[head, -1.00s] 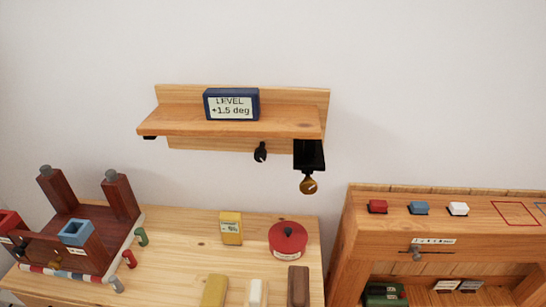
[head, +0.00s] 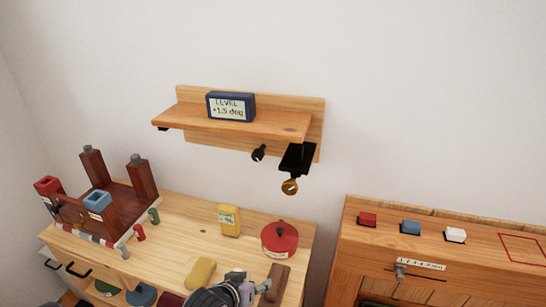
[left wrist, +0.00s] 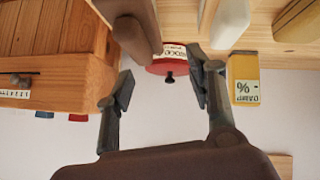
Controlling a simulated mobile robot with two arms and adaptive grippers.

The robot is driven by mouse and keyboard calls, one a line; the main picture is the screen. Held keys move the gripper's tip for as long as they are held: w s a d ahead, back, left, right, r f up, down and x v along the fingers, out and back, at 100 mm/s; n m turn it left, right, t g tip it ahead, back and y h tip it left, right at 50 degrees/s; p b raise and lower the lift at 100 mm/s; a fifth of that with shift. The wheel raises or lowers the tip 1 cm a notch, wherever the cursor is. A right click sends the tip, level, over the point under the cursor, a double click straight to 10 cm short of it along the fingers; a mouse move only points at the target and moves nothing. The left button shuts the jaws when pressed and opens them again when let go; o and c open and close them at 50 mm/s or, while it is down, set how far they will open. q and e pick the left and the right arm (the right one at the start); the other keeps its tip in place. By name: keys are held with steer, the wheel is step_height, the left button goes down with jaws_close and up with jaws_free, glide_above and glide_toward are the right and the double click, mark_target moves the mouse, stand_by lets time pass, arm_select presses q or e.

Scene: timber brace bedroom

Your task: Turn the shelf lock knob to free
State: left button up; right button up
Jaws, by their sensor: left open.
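The wooden wall shelf (head: 225,121) carries a blue level display (head: 230,106) reading about +1.5 deg. A round brass knob (head: 290,187) with a pale mark hangs below a black bracket (head: 297,158) at the shelf's right end. I cannot tell which knob is the lock. My left gripper (head: 252,286) is low over the workbench, well below and apart from both knobs. In the left wrist view its fingers (left wrist: 161,88) are spread with nothing held between them. My right gripper is not in view.
The workbench (head: 190,233) holds a red round tin (head: 280,239), a yellow box (head: 229,220), a yellow block (head: 201,273) and a brown block (head: 278,278). A dark red rack (head: 115,205) stands left, a wooden cabinet (head: 440,240) right. The wall below the shelf is clear.

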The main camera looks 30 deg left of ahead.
arm_select(q)
steer(key=w+a+r+n+t+y, duration=0.1)
steer(key=w+a+r+n+t, duration=0.1)
steer(key=w+a+r+t, duration=0.3)
steer(key=w+a+r+n, duration=0.3)
steer(key=r, duration=0.4)
steer(key=n+t+y, duration=0.2)
steer(key=n+t, duration=0.1)
glide_toward(255, 157)
steer(key=p+x, duration=0.3)
steer(key=x, duration=0.7)
steer(key=shift+w+p, duration=0.35)
steer(key=shift+w+a, duration=0.1)
steer(key=shift+w, duration=0.25)
steer(key=shift+c, duration=0.5)
steer(key=c, duration=1.1)
